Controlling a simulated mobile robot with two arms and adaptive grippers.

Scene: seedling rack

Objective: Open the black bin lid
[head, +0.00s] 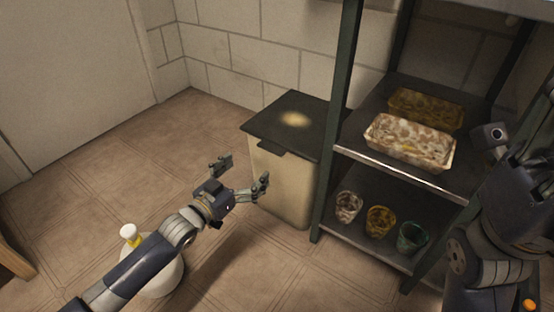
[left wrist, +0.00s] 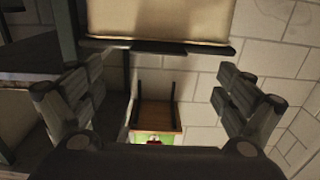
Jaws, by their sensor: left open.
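The black bin lid (head: 277,116) lies flat on top of a beige bin (head: 280,182) beside the shelf. It looks closed, with a tab (head: 272,149) sticking out from its front edge. My left gripper (head: 242,173) is open and empty, in front of the bin and below the lid's front edge, apart from it. In the left wrist view, the lid's dark edge (left wrist: 205,48) and the bin's pale wall (left wrist: 160,20) show at the top, between and beyond the open fingers (left wrist: 158,103). My right arm is at the right; its fingers cannot be made out.
A dark metal shelf (head: 357,147) stands right against the bin's right side, holding patterned trays (head: 410,142) and several small cups (head: 379,220). A white bottle (head: 165,272) stands on the floor near my left arm. The floor left of the bin is clear.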

